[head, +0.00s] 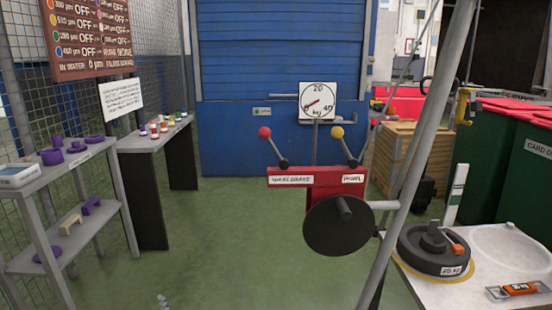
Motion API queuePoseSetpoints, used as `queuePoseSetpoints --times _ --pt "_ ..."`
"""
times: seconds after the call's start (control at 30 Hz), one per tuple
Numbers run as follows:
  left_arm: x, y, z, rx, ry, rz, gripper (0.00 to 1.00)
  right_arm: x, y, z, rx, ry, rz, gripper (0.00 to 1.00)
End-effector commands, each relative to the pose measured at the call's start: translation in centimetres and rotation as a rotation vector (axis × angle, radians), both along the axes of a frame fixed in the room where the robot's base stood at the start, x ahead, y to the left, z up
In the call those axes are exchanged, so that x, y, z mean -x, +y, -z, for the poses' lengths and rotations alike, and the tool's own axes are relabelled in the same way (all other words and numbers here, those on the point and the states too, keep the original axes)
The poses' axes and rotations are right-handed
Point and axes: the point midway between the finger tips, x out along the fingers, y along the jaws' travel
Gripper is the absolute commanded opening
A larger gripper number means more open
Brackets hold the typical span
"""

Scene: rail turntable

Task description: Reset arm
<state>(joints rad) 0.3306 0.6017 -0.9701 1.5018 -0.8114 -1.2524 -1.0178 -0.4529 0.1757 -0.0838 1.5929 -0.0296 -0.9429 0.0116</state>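A small grey tip (163,301) shows at the bottom edge left of centre. It looks like the end of my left gripper, but too little shows to tell its state. It is apart from everything else, over the green floor. My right gripper is out of view. A red housing (318,185) stands in the middle with two labels, the right one reading PAWL. A lever with a red knob (264,132) and a lever with a yellow knob (336,132) rise from it, both leaning left. A black disc with a crank handle (340,226) is on its front.
A kg dial (318,102) stands behind the levers, its needle near the low end. A grey pole (424,105) slants across the right. A table at right holds a black weight (434,249) and an orange device (519,288). Shelves (50,220) stand left. Floor between is clear.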

Motion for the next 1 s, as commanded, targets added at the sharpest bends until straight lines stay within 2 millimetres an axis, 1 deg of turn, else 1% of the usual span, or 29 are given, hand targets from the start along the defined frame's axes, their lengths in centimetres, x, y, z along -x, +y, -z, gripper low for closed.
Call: queuePoseSetpoints --times 0.03,0.07,0.1,0.17,0.2,0.27,0.3,0.37,0.4,0.47,0.5,0.57,0.6,0.73,0.77,0.8,0.87,0.97,1.0 --pt "1.8 1.4 2.6 0.108 0.025 -0.055 0.52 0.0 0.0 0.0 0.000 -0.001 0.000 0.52" --pt "2.8 2.3 4.0 0.180 0.032 -0.093 0.52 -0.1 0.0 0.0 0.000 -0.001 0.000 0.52" --pt "4.3 3.5 5.9 0.279 0.040 -0.151 0.52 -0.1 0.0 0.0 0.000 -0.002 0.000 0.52" --pt "7.0 5.3 8.9 0.435 0.044 -0.253 0.52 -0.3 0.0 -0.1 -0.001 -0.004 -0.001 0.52" --pt "9.0 6.6 10.8 0.541 0.039 -0.330 0.52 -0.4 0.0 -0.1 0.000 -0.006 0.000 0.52" --pt "12.1 8.4 13.4 0.693 0.020 -0.454 0.52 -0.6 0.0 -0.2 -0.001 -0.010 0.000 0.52" --pt "14.1 9.5 14.8 0.785 0.001 -0.537 0.52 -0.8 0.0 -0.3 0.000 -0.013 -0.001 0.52" --pt "16.9 11.1 16.5 0.906 -0.035 -0.654 0.52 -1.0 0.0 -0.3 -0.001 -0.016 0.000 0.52" --pt "18.6 12.0 17.4 0.975 -0.063 -0.728 0.52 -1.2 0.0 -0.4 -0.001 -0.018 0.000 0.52" --pt "21.1 13.3 18.5 1.066 -0.108 -0.832 0.52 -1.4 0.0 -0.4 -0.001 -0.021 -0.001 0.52" --pt "22.6 14.2 19.1 1.121 -0.141 -0.898 0.52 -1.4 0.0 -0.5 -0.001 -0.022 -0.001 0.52" --pt "24.9 15.4 19.9 1.195 -0.193 -0.995 0.52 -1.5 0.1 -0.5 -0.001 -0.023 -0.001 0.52" --pt "26.3 16.2 20.3 1.240 -0.232 -1.056 0.52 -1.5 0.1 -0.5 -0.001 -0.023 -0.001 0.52" --pt "30.8 18.9 21.0 1.367 -0.370 -1.250 0.52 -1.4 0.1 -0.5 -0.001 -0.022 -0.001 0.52" --pt "31.3 18.3 21.5 1.397 -0.385 -1.278 0.52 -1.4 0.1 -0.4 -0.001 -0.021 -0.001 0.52" --pt "31.2 16.1 22.3 1.425 -0.371 -1.290 0.52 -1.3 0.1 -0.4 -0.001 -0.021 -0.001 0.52" --pt "31.5 13.8 23.3 1.456 -0.360 -1.318 0.52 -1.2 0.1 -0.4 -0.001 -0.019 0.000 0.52" --pt "32.2 9.8 24.8 1.511 -0.342 -1.367 0.52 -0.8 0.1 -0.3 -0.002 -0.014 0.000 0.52" --pt "32.5 8.0 25.4 1.535 -0.334 -1.388 0.52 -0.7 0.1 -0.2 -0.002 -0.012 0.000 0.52"
